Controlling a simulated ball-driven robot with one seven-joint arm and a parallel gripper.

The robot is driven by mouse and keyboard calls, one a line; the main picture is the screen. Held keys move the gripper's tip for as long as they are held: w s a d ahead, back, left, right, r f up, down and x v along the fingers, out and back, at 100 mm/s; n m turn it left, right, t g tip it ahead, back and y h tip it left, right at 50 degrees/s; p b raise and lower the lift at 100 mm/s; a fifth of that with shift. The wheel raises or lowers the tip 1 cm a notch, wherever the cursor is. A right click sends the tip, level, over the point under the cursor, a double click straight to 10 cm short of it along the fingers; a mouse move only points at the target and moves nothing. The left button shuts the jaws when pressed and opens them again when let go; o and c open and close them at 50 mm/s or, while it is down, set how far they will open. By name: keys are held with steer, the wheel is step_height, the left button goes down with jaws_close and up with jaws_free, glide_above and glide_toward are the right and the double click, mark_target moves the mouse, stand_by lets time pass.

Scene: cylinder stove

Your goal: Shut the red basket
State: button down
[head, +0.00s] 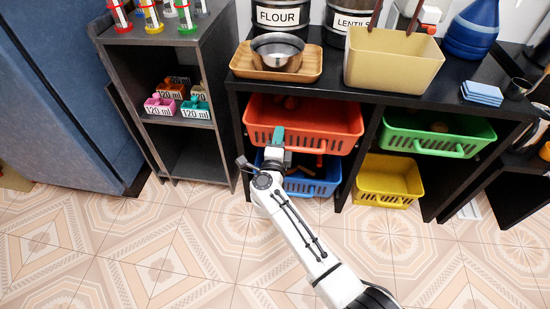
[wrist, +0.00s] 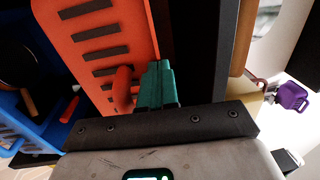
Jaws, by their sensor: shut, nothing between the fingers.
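The red basket (head: 320,117) sits in the upper left compartment of the black shelf unit, under the countertop. Its slotted front sticks out a little, and its inside shows from above in the head view. In the wrist view its slotted front (wrist: 98,40) fills the upper left, with its red handle (wrist: 122,88) beside my fingers. My gripper (head: 277,136) has teal fingers, shut and empty, at the left part of the basket's front. The fingers also show in the wrist view (wrist: 157,82), close to the handle; I cannot tell whether they touch it.
A blue basket (head: 312,187) sits below the red one, partly hidden by my arm. A green basket (head: 440,130) and a yellow basket (head: 388,178) are to the right. A tan container (head: 390,62) and wooden tray (head: 250,70) stand on the countertop. The tiled floor in front is clear.

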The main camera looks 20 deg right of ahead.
steer(key=b+x, duration=0.1)
steer(key=x, duration=0.4)
steer(key=shift+w+f+b, duration=0.15)
steer(key=shift+b, duration=0.2)
steer(key=shift+d, duration=0.15)
